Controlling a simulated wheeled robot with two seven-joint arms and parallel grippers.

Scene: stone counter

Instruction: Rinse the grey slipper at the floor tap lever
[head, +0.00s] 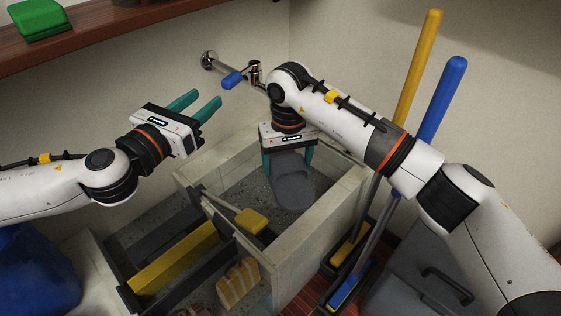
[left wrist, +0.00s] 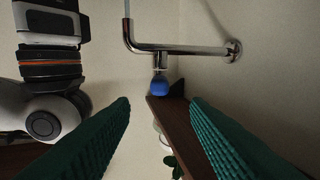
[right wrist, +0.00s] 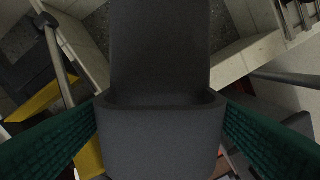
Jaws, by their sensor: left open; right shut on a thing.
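The grey slipper (head: 293,184) hangs below my right gripper (head: 287,160), which is shut on it, over the walled basin (head: 315,217). The slipper fills the middle of the right wrist view (right wrist: 160,140) between the green fingers. The chrome tap (head: 254,72) comes out of the wall and has a blue lever (head: 232,79). My left gripper (head: 203,103) is open and empty, just left of and apart from the lever. In the left wrist view the lever (left wrist: 160,87) shows between the fingers. A thin pale streak (left wrist: 127,9) leaves the spout end; I cannot tell if it is water.
Yellow and blue long handles (head: 416,75) stand at the right of the basin. A yellow-headed brush (head: 251,220) lies across the basin's near side. A wooden shelf (head: 110,43) with a green object (head: 38,20) runs along the upper left. A blue container (head: 35,270) is at lower left.

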